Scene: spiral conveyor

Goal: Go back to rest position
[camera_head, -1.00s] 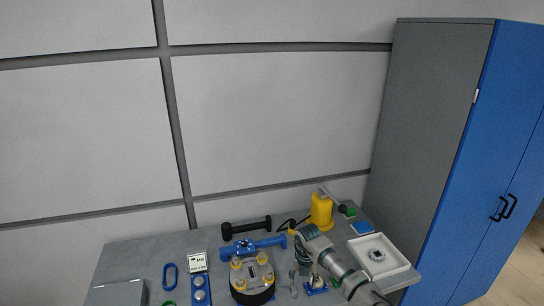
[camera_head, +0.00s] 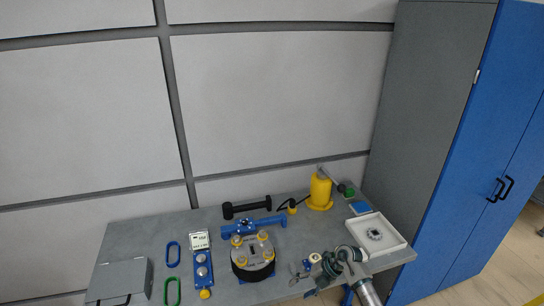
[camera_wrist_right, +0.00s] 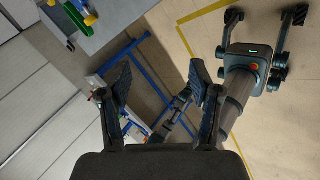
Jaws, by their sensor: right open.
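My right gripper (camera_wrist_right: 160,82) is open and empty in the right wrist view, its two dark fingers spread apart. Beyond them are the floor and a blue table frame. In the head view my right arm comes in at the lower right, and the right gripper (camera_head: 312,278) is low over the front right of the grey table (camera_head: 145,232). Its fingers are hard to make out there. My left gripper is not seen in the head view.
A round black device with yellow knobs (camera_head: 253,257) stands mid-table. The table's left rear is clear.

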